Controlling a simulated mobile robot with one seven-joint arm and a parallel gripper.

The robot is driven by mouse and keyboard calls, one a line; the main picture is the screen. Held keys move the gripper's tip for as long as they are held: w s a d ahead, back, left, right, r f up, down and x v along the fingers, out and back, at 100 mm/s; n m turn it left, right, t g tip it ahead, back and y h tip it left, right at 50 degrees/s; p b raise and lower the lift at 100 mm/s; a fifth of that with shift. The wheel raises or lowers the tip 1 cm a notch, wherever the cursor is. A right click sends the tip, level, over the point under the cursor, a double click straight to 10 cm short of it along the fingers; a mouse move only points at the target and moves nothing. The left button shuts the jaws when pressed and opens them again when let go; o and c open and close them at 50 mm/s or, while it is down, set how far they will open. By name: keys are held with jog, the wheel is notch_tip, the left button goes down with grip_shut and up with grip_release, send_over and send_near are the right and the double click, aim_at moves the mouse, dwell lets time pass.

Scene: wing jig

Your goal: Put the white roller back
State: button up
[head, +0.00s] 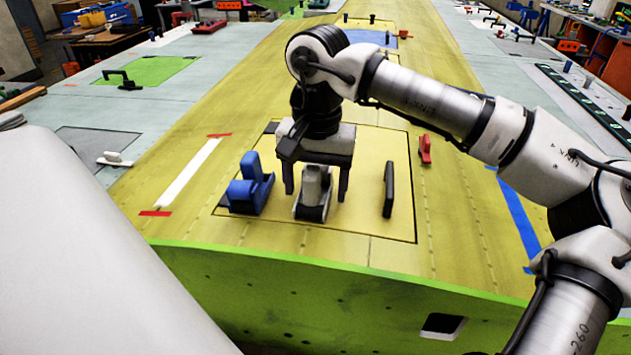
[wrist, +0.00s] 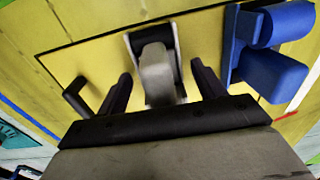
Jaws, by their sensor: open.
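The white roller (head: 313,190), pale with a dark-edged white base, stands on the yellow panel (head: 350,222) in the head view. It also shows in the wrist view (wrist: 157,75). My gripper (head: 316,197) points down over it and is open, with one finger on each side of the roller. In the wrist view, the fingers of my gripper (wrist: 161,82) are apart, with gaps visible between them and the roller. The head view does not clearly show whether a finger touches it. The palm hides part of the roller's top.
A blue roller-like piece (head: 250,185) stands close on the left. A thin black block (head: 389,190) stands on the right. A red clamp (head: 425,150) lies beyond the panel's right edge. A white strip with red ends (head: 190,172) lies left. The green edge (head: 300,290) is in front.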

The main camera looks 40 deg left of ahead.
notch_tip(320, 180, up, 12)
jog(key=shift+d+r+b, duration=0.15)
jog(key=shift+b, duration=0.8)
